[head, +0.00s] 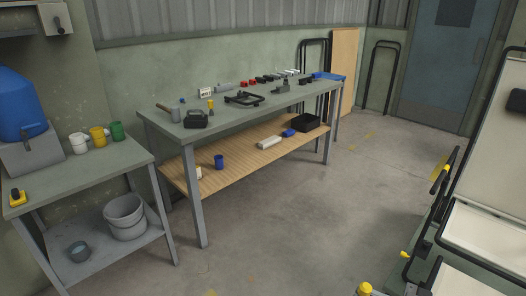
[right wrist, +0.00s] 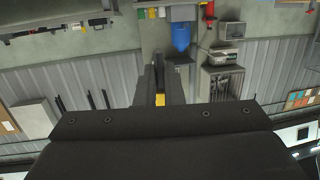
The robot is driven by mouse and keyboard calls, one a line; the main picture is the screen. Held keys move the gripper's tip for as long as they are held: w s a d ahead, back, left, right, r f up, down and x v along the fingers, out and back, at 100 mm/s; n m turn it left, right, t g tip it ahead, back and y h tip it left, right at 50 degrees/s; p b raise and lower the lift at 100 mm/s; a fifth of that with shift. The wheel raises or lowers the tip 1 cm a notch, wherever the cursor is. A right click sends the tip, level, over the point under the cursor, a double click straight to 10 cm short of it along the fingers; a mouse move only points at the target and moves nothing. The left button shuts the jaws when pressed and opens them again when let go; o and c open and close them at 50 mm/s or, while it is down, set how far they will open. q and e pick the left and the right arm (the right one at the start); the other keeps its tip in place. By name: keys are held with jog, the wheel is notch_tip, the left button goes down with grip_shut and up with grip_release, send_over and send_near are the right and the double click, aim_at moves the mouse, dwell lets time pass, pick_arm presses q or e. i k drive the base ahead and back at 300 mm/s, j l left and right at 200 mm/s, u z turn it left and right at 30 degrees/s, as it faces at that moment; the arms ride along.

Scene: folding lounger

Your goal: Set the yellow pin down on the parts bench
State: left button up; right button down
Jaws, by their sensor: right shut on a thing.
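The yellow pin (right wrist: 160,99) shows in the right wrist view as a small yellow piece between the dark fingers of my right gripper (right wrist: 160,78), which is shut on it. Most of the pin is hidden by the fingers. The parts bench (head: 160,124) stands in the middle of the head view, with a grey top and a wooden lower shelf. Neither my right gripper nor the held pin can be made out in the head view. My left gripper is in neither view.
The bench top carries a black case (head: 195,119), a black clamp-like part (head: 243,98) and several small parts behind. A side table with a blue jug (head: 22,105) and cups is left. A folding lounger (head: 480,232) with yellow fittings is right. Open floor (head: 290,215) lies between.

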aim_at(275, 100)
jog(key=i, duration=2.65)
jog(key=i+l+u, duration=0.1)
jog(key=i, duration=1.2)
jog(key=i+u, duration=0.15)
jog(key=i+l, duration=0.05)
jog(key=i, duration=0.05)
